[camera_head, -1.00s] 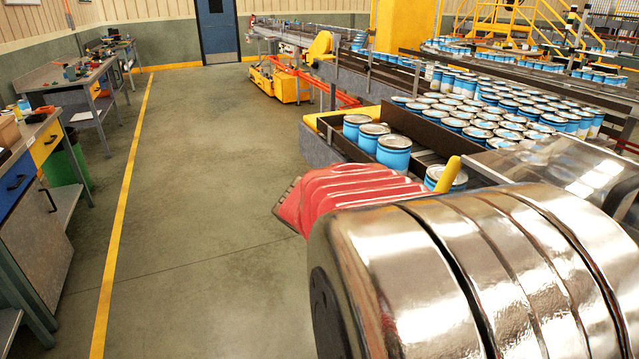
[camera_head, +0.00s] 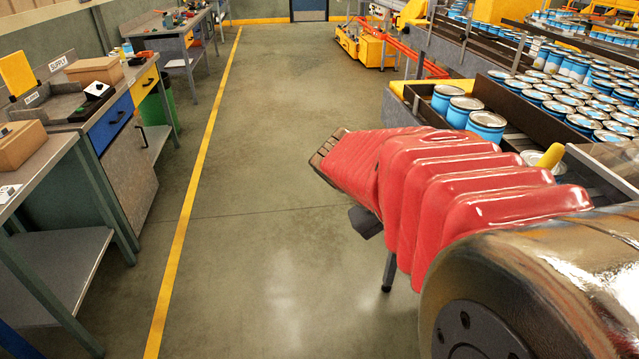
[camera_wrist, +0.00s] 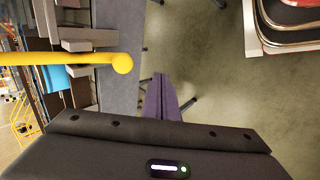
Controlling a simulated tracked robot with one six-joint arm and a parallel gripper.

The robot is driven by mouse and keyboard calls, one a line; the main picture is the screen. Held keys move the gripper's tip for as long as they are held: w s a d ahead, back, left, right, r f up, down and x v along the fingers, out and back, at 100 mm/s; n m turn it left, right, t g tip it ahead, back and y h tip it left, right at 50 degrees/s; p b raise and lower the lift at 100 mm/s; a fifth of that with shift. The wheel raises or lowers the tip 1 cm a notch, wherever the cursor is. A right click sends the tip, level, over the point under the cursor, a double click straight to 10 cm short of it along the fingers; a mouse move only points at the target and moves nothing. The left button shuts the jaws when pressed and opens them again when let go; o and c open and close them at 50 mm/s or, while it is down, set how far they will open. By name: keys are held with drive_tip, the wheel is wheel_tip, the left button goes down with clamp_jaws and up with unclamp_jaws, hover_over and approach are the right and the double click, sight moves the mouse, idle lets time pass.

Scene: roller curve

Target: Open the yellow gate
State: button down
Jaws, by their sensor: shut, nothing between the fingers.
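The yellow gate shows in the wrist view as a yellow bar (camera_wrist: 70,59) with a rounded end, entering from the left edge. In the head view only a short yellow piece of it (camera_head: 550,156) shows above my red-sleeved arm, beside the cans; the arm hides the rest. My gripper (camera_wrist: 160,84) shows in the wrist view as purplish fingers, shut with nothing between them. The fingertips lie just right of and below the bar's rounded end in the picture. I see a gap there but cannot tell the depth. The fingers are not clearly visible in the head view.
Blue cans (camera_head: 486,122) stand on the conveyor at the right, with dark rails along it. Workbenches (camera_head: 125,120) line the left side. The floor (camera_head: 280,130) between is clear, with a yellow line. An orange-yellow machine (camera_head: 372,48) stands farther back.

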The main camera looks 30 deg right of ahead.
drive_tip(key=w+a+r, duration=0.2)
drive_tip(key=a, duration=0.3)
drive_tip(key=shift+r, duration=0.15)
drive_tip(key=shift+w+a, duration=0.1)
idle(0.5)
drive_tip(key=w+a+f+n+t+y, duration=0.1)
drive_tip(key=a+f+n+t+y, duration=0.1)
drive_tip(key=a+f, duration=0.25)
drive_tip(key=a+r+n+t+y, duration=0.1)
drive_tip(key=a+r+t+y, duration=0.1)
drive_tip(key=a, duration=0.6)
drive_tip(key=s+a+r+n+t+y, duration=0.1)
drive_tip(key=a+t+y, duration=0.2)
drive_tip(key=a, duration=0.6)
drive_tip(key=shift+s+a+r+n+t, duration=0.15)
drive_tip(key=shift+a+r+n+t, duration=0.2)
drive_tip(key=shift+t, duration=0.45)
drive_tip(key=shift+d, duration=0.15)
